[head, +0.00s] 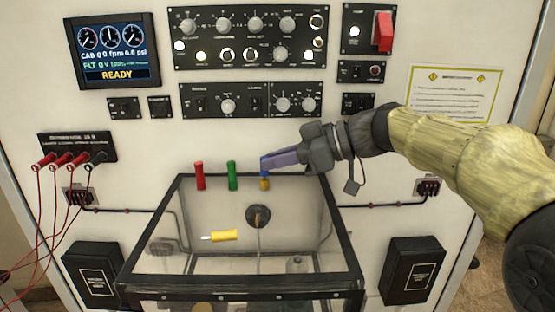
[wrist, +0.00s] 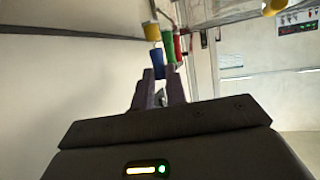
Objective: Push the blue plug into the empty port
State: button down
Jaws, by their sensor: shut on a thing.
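The blue plug (head: 264,163) is pinched between the fingertips of my gripper (head: 269,163), above the back edge of the clear box. A yellow piece (head: 265,184) sits directly below it; I cannot tell whether they touch. In the wrist view the blue plug (wrist: 158,64) lies between the tips of my gripper (wrist: 158,74), with a yellow piece (wrist: 151,31) beyond it. A green plug (head: 232,175) and a red plug (head: 200,176) stand to its left. I cannot make out the empty port clearly; the blue plug's lower end is small and partly hidden.
A clear box with a black frame (head: 133,270) stands in front of the panel. A yellow plug with a pale tip (head: 224,236) shows within its outline. Red cables hang from a black block (head: 75,145) at the left. Switch panels (head: 250,100) fill the wall above.

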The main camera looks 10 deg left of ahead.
jog(key=shift+f+b, duration=0.45)
jog(key=shift+f, duration=0.1)
jog(key=c, duration=1.3)
grip_release()
jog(key=shift+c, duration=0.2)
jog(key=shift+r, duration=0.1)
jog(key=shift+d, duration=0.15)
jog(key=b+v, duration=0.2)
jog(key=v, duration=1.5)
jog(key=shift+b, duration=0.3)
